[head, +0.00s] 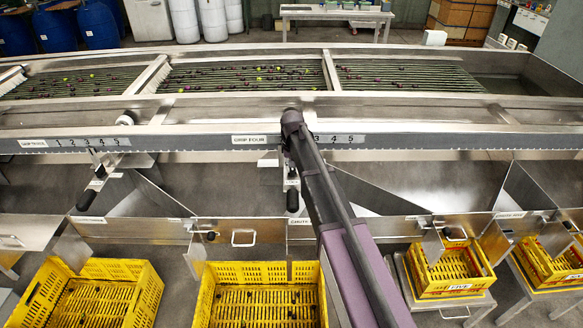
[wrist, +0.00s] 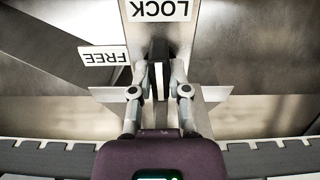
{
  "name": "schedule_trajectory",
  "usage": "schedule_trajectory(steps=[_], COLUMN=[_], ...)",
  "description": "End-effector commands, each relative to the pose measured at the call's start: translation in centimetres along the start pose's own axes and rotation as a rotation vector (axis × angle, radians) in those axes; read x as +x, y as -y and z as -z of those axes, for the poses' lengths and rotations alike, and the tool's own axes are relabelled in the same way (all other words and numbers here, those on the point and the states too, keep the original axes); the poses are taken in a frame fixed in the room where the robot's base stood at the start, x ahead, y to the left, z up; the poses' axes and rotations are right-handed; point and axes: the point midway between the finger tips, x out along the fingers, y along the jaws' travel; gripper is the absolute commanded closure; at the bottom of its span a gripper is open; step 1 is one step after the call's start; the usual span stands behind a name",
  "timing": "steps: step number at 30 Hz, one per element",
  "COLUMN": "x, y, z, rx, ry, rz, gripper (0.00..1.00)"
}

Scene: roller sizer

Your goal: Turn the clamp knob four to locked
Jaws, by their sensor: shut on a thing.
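In the wrist view my gripper (wrist: 160,88) has its two fingers on either side of the dark clamp knob (wrist: 157,58) and is shut on it. A white stripe on the knob runs straight up the picture, in line with the upside-down LOCK label (wrist: 160,10). The upside-down FREE label (wrist: 104,55) is left of the knob. In the head view my arm covers the knob and the gripper, just right of the rail plate (head: 257,139), whose small lettering seems to end in FOUR.
A numbered scale (head: 338,139) is on the rail right of my arm. Another lever (head: 87,199) is farther left. Yellow crates (head: 258,271) stand below the chutes. The roller bed (head: 240,78) with small fruit lies behind the rail.

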Motion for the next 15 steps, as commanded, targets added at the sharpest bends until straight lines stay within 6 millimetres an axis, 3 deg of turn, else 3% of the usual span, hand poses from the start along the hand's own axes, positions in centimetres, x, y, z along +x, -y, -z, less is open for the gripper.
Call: schedule_trajectory(steps=[15], x=[0.05], y=[0.07], z=[-0.32], rx=[0.059], ry=[0.006], rz=[0.001], gripper=[1.0])
